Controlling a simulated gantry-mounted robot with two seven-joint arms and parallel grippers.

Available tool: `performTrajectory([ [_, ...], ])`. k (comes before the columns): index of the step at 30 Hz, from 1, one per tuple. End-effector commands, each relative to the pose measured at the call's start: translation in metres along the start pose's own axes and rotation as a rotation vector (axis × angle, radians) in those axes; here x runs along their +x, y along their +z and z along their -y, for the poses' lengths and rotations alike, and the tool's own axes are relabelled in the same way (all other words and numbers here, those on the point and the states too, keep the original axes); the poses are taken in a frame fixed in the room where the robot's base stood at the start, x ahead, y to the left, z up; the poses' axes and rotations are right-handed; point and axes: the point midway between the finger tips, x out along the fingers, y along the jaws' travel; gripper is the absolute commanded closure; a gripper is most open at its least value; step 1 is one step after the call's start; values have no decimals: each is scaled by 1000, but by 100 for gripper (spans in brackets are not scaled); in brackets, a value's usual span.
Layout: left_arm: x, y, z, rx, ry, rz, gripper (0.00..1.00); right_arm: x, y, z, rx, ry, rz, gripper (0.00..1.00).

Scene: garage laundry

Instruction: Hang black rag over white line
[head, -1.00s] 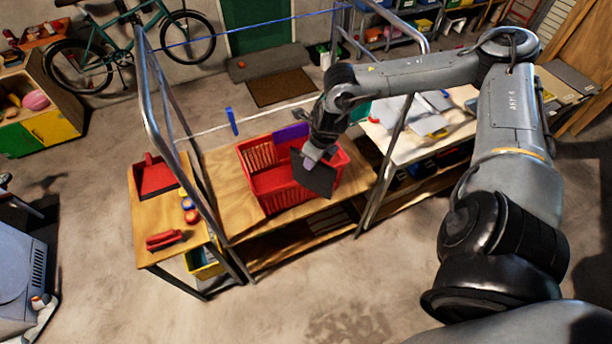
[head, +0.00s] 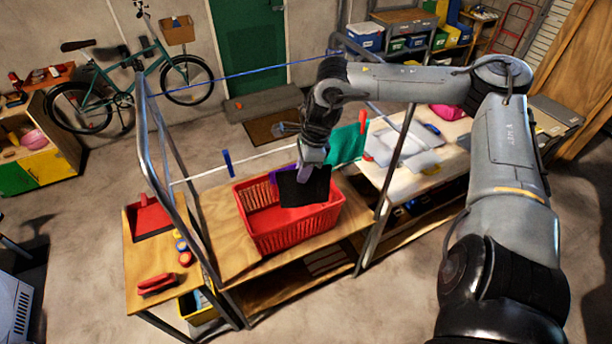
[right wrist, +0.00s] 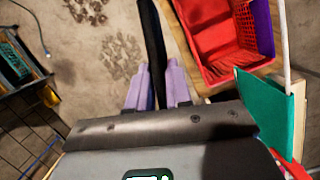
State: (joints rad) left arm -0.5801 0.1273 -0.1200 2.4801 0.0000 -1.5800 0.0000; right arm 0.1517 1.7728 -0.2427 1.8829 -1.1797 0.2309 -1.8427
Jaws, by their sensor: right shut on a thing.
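My right gripper (head: 308,174) is shut on the black rag (head: 303,190), which hangs from the fingertips above the red basket (head: 290,232). In the right wrist view the rag (right wrist: 152,45) runs up from between the purple fingers (right wrist: 156,88). The white line (head: 200,175) crosses the metal frame above the basket; the arm hides part of it. A green cloth (head: 344,145) hangs on the line to the right, with a red clip (head: 362,117) by it. A blue clip (head: 228,162) sits on the line to the left. My left gripper is not in view.
A blue line (head: 250,70) runs behind the white one. The metal frame's posts (head: 158,145) stand at both sides. A side table at left holds a red dustpan (head: 148,217) and a red-handled brush (head: 158,284).

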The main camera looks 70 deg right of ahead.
Motion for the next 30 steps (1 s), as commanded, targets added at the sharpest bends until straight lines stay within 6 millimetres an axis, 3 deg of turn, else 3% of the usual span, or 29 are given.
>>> performTrajectory([
  [15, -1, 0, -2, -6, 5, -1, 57, -20, 22, 2, -246, 62, -1, 100],
  [30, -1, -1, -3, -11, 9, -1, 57, -21, 25, 2, -264, 68, 3, 100],
])
